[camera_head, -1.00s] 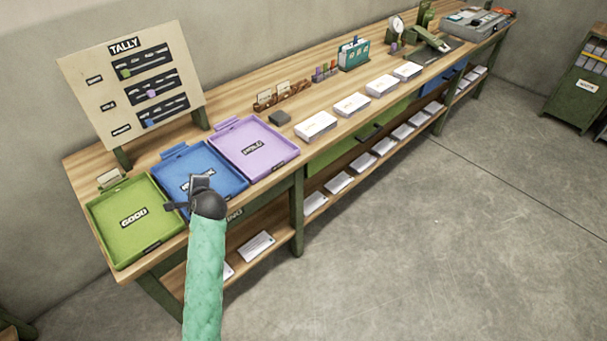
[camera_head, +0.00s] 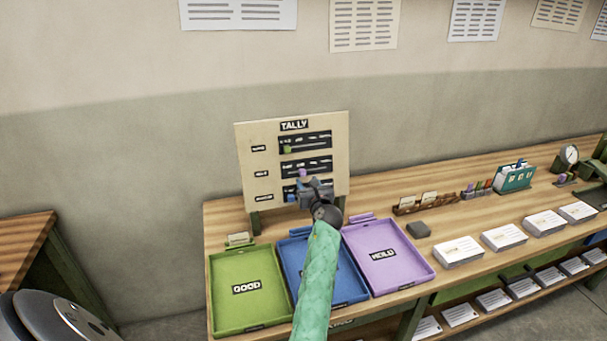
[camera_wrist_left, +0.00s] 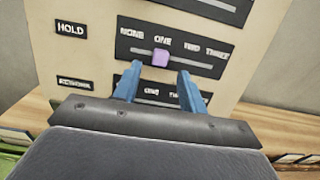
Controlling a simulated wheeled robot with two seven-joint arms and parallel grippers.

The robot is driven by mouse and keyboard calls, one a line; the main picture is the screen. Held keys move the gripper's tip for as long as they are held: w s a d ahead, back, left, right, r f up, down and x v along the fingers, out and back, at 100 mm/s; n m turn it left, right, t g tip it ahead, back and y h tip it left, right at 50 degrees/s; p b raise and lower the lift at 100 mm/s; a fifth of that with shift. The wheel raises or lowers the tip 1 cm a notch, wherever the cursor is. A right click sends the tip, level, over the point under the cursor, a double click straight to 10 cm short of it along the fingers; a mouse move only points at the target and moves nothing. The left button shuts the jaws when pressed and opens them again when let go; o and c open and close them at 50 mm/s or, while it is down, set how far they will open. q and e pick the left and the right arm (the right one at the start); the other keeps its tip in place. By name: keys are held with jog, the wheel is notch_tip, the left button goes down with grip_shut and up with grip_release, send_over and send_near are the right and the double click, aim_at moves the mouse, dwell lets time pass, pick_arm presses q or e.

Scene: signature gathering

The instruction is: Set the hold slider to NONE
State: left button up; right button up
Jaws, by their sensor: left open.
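The beige TALLY board (camera_head: 245,160) stands upright at the back of the bench. Its purple hold slider (camera_head: 303,173) is in the middle row; in the left wrist view the slider (camera_wrist_left: 161,57) sits under the word ONE, with NONE to its left and TWO and THREE to its right. My left gripper (camera_head: 308,188) is in front of the board's lower part. In the left wrist view the left gripper (camera_wrist_left: 156,78) is open, its two blue fingers either side of and just below the slider, apart from it. The REWORK row is partly hidden behind the fingers.
Green GOOD (camera_head: 225,300), blue (camera_head: 355,285) and purple HOLD (camera_head: 415,275) trays lie below the board, the blue one partly covered by my left arm. A green slider (camera_head: 287,149) is in the top row. White card stacks (camera_head: 458,250) stand on the right.

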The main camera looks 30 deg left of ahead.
aim_at(304, 175)
pick_arm(q)
jog(key=p+x, duration=0.1)
jog(key=x, duration=0.2)
jog(key=shift+w+a+r, duration=0.1)
jog(key=shift+w+a, duration=0.1)
jog(key=shift+w, duration=0.1)
jog(key=shift+w+a, duration=0.4)
jog(key=shift+a, duration=0.15)
pick_arm(e)
jog(key=shift+s+d+f, duration=0.3)
jog(key=shift+s+f, duration=0.15)
jog(key=shift+s, duration=0.25)
jog(key=shift+s+d+f, duration=0.3)
jog(key=shift+s+f, duration=0.15)
jog(key=shift+s, duration=0.25)
pick_arm(q)
jog(key=shift+c, duration=0.2)
grip_shut()
pick_arm(e)
jog(key=shift+w+d, duration=0.1)
